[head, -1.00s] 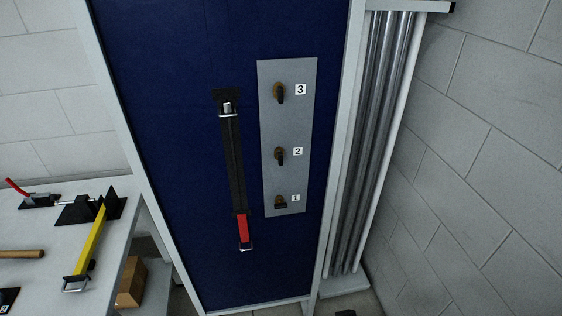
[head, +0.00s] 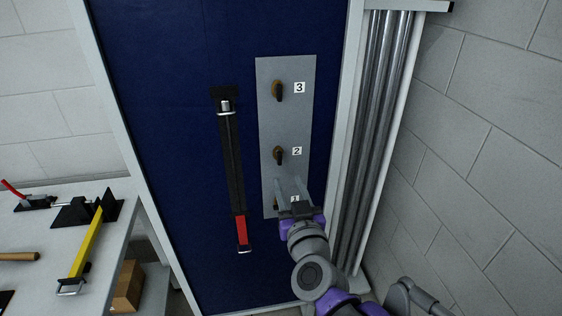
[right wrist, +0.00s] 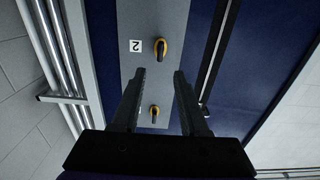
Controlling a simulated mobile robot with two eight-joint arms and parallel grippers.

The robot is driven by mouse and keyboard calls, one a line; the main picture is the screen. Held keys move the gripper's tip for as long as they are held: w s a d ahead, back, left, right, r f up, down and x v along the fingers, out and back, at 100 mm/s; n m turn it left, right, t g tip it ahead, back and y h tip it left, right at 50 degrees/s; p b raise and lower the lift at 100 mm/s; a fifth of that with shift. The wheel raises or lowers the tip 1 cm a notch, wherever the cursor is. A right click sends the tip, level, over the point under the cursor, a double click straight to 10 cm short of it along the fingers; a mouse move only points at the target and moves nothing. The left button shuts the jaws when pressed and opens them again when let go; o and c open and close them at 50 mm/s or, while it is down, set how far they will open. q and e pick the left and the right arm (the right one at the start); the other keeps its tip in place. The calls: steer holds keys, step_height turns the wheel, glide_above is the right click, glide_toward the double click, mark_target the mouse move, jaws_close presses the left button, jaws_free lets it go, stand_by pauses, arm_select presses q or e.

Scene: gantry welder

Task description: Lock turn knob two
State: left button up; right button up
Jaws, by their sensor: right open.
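Turn knob two (head: 279,154) is brass-coloured with a dark handle, mid-height on a grey panel (head: 285,120) beside its label "2". Its handle stands roughly vertical. My right gripper (head: 290,181) is open and empty in front of the panel, just below knob two in the head view, its fingers pointing up towards it. In the right wrist view, which looks upside down, knob two (right wrist: 160,50) lies just beyond the open fingertips (right wrist: 160,72), apart from them. Another knob (right wrist: 154,113) shows between the fingers, its label not visible. My left gripper is not in view.
Knob three (head: 278,90) is above, its handle vertical. Knob one is mostly hidden behind my right gripper. A black bar with a red end (head: 241,232) hangs left of the panel on the blue board. Metal pipes (head: 375,130) stand right; a workbench (head: 118,240) with tools is left.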

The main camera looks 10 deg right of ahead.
mark_target(280, 159)
steer(key=w+p, duration=0.1)
steer(key=w, duration=0.8)
steer(key=shift+w, duration=0.4)
jaws_close()
